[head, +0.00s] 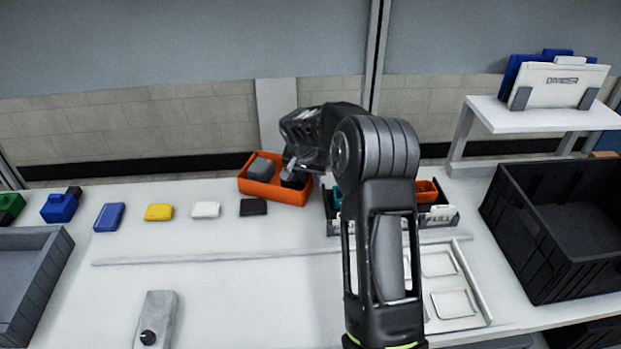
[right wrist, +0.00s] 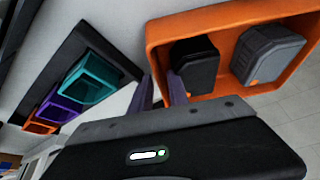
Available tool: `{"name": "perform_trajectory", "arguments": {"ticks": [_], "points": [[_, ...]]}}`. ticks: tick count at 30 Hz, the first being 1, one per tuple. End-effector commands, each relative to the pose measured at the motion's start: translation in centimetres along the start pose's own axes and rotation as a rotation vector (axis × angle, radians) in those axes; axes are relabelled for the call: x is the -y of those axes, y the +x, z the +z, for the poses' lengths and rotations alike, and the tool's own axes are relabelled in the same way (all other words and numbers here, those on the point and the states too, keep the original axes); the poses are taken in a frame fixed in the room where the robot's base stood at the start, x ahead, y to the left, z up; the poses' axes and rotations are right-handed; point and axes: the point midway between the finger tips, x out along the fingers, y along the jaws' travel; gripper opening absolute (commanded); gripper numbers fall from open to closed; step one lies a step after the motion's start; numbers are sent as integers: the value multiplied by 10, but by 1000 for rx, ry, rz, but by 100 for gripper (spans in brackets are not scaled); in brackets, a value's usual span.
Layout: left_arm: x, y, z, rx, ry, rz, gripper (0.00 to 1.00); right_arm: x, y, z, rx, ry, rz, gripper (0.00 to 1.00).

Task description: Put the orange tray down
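The orange tray (head: 262,190) is at the back of the white table, left of my right arm. It holds a grey block (right wrist: 266,54) and a black block (right wrist: 195,65). My right gripper (head: 290,172) is at the tray's right end. In the right wrist view its two fingers (right wrist: 160,92) stand on either side of the orange tray wall (right wrist: 158,62), pinching it. Whether the tray's underside touches the table is hidden. My left gripper is not in view.
A black rack (head: 438,216) with teal, purple and orange bins stands right of the tray, partly behind my arm. Small coloured pieces, such as the black one (head: 254,207), lie in a row to the left. A black crate (head: 545,240) is at right. The table's middle is clear.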

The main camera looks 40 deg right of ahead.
Motion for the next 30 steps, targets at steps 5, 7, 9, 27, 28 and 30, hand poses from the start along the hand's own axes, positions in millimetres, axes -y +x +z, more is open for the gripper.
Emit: {"name": "perform_trajectory", "arguments": {"ticks": [5, 7, 9, 27, 28, 30], "points": [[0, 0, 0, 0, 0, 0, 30, 0, 0, 0, 0, 0, 0, 26], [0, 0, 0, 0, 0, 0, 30, 0, 0, 0, 0, 0, 0, 26], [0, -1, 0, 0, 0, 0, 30, 0, -1, 0, 0, 0, 0, 26], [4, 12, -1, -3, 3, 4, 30, 1, -91, -1, -3, 0, -5, 26], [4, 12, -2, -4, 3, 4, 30, 1, -96, -1, -2, 0, -4, 26], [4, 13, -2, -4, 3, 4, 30, 1, -108, -1, -2, 0, -3, 26]]}}
